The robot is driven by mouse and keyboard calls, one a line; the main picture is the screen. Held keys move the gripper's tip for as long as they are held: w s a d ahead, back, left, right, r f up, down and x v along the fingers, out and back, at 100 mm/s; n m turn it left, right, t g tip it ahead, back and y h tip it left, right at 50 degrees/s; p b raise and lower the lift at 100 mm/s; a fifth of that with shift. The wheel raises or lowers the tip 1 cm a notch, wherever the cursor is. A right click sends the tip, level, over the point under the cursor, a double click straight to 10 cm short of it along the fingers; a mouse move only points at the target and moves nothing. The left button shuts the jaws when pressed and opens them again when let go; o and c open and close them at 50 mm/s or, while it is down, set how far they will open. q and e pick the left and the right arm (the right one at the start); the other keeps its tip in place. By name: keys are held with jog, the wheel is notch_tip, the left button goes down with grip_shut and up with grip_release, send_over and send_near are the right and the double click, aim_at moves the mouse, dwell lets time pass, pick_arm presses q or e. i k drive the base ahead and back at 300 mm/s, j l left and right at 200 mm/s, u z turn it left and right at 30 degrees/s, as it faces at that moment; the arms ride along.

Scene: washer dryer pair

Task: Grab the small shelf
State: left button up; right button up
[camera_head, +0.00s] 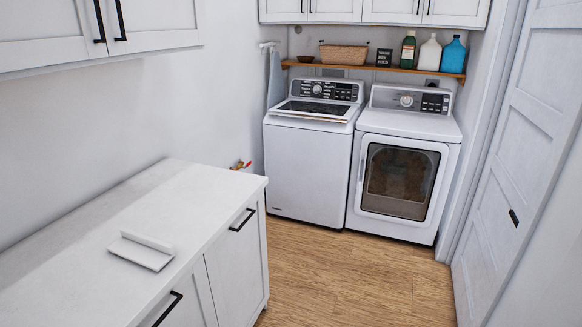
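A small white shelf (143,251) lies on the white countertop (190,194) at the left. It has a flat plate and a raised ledge along its far side. Nothing touches it except the countertop. A long wooden wall shelf (372,70) is mounted above the washer and dryer, with items on it. Neither of my grippers is in view.
A washer (310,172) and a dryer (400,182) stand at the back. White cabinets (100,28) hang above the countertop at the left. A door (528,150) is at the right. The wooden floor (350,275) between counter and door is clear.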

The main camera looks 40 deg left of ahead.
aim_at(154, 253)
jog(key=u, duration=2.7)
jog(key=i+l+u, duration=0.1)
jog(key=l+u, duration=0.3)
jog(key=l, duration=0.4)
jog(key=l+u, duration=0.45)
jog(key=l, duration=0.3)
